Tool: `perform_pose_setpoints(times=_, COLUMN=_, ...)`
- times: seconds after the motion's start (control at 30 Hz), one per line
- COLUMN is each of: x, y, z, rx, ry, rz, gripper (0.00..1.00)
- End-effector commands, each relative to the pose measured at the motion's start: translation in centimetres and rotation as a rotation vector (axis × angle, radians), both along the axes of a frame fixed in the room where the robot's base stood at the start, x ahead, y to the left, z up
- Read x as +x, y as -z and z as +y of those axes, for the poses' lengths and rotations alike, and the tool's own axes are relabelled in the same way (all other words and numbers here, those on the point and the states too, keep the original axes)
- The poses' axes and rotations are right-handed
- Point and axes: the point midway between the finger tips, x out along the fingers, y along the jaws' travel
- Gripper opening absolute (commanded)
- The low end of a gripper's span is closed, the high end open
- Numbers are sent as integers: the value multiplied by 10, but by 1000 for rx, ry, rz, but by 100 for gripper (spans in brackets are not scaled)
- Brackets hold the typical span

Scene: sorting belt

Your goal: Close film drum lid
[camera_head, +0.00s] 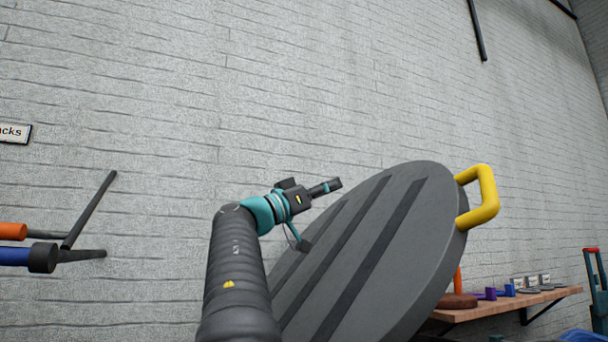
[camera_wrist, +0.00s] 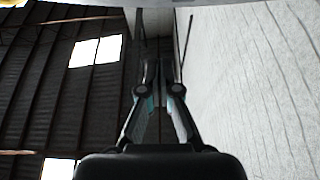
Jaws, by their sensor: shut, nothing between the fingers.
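The film drum lid (camera_head: 400,240) is a large round dark grey disc with darker raised strips across its face. In the head view it stands tilted up steeply, with a yellow handle (camera_head: 484,197) at its upper right edge. My gripper (camera_head: 335,185) is at the upper left of the lid's face, pointing right, shut and empty. It looks close to the lid, but I cannot tell whether it touches. The wrist view shows the shut fingers (camera_wrist: 158,72) with nothing between them. The drum below the lid is not visible.
A wooden shelf (camera_head: 540,300) with small coloured items is on the wall behind the lid at right. Wall pegs with orange (camera_head: 12,231) and blue (camera_head: 20,256) rolls stick out at left. A white brick wall (camera_head: 250,90) fills the background.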

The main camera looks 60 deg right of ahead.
Motion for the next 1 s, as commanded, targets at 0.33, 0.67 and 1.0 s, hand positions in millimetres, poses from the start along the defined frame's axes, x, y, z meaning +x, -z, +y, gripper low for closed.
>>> perform_pose_setpoints(times=0.33, x=-13, y=12, z=-23, rx=60, ry=0, rz=-34, gripper=0)
perform_pose_setpoints(times=0.67, x=-13, y=12, z=-24, rx=62, ry=0, rz=-35, gripper=0)
perform_pose_setpoints(times=1.0, x=-8, y=-7, z=-10, rx=61, ry=-1, rz=-36, gripper=0)
